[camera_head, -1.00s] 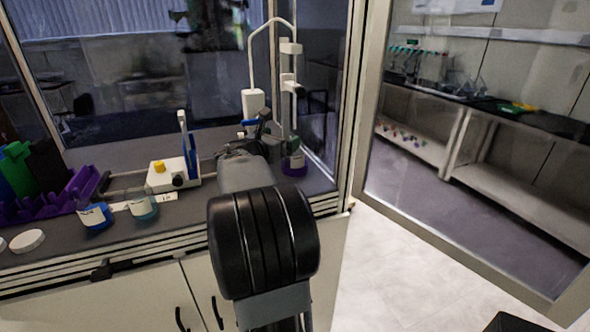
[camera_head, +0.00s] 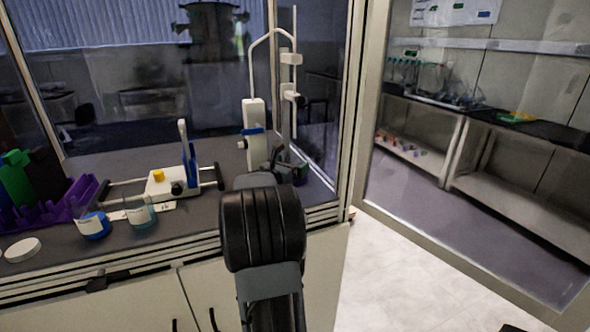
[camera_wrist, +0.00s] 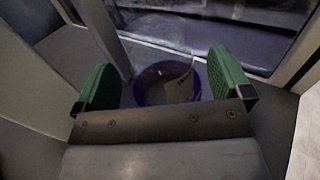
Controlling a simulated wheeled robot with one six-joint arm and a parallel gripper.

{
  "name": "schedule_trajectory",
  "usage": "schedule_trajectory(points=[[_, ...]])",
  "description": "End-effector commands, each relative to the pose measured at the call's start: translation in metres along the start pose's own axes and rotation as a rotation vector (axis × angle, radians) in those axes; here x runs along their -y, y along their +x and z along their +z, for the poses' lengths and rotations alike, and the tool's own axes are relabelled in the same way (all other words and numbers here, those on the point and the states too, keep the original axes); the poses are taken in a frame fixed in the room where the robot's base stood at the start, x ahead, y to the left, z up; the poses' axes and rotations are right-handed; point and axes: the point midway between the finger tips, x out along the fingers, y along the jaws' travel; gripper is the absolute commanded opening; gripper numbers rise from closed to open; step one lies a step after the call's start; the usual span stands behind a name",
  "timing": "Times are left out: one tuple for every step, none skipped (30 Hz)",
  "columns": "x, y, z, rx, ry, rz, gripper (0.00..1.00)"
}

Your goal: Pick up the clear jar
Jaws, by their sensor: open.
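My gripper (camera_wrist: 165,82) is open, with its two green finger pads set wide apart. In the wrist view a round jar (camera_wrist: 142,93) with a purple band and a pale label lies between and beyond the fingers, its lower part hidden by the gripper body. I cannot tell whether the fingers reach around it. In the head view my arm hides most of that jar; a small purple and dark part (camera_head: 300,174) shows at the right of the gripper. A clear glass jar (camera_head: 140,212) with teal contents stands at the left on the bench.
A blue-and-white jar (camera_head: 93,226) and a white lid (camera_head: 22,250) are at the left, near a purple rack (camera_head: 55,205). A white device with a yellow knob (camera_head: 165,184) stands behind. A white stand (camera_head: 255,120) and the cabinet's glass wall (camera_head: 322,100) are close to my gripper.

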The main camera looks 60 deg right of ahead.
Motion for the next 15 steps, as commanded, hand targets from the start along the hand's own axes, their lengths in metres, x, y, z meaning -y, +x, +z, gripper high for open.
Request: schedule_trajectory(points=[[0.001,0.008,0.0,-0.001,-0.001,-0.004,0.97],[0.001,0.011,0.001,0.0,0.0,-0.003,0.97],[0.0,0.016,0.001,-0.001,0.0,-0.002,0.97],[0.0,0.019,0.0,-0.001,0.0,-0.002,0.97],[0.0,0.021,0.0,-0.001,0.0,-0.002,0.97],[0.0,0.024,0.0,0.0,0.0,-0.002,0.97],[0.0,0.025,0.0,0.0,0.0,-0.001,0.97],[0.0,0.026,0.0,0.0,0.0,-0.001,0.97],[0.0,0.027,0.0,0.0,0.0,-0.001,0.97],[0.0,0.027,0.0,0.0,0.001,-0.001,0.97],[0.0,0.027,0.0,0.0,0.001,0.0,0.97],[0.0,0.027,0.0,0.0,0.001,0.0,0.97],[0.0,0.027,0.0,0.0,0.001,0.0,0.97],[0.0,0.027,0.0,0.0,0.001,0.0,0.97],[0.0,0.027,0.0,0.0,0.001,0.0,0.97]])
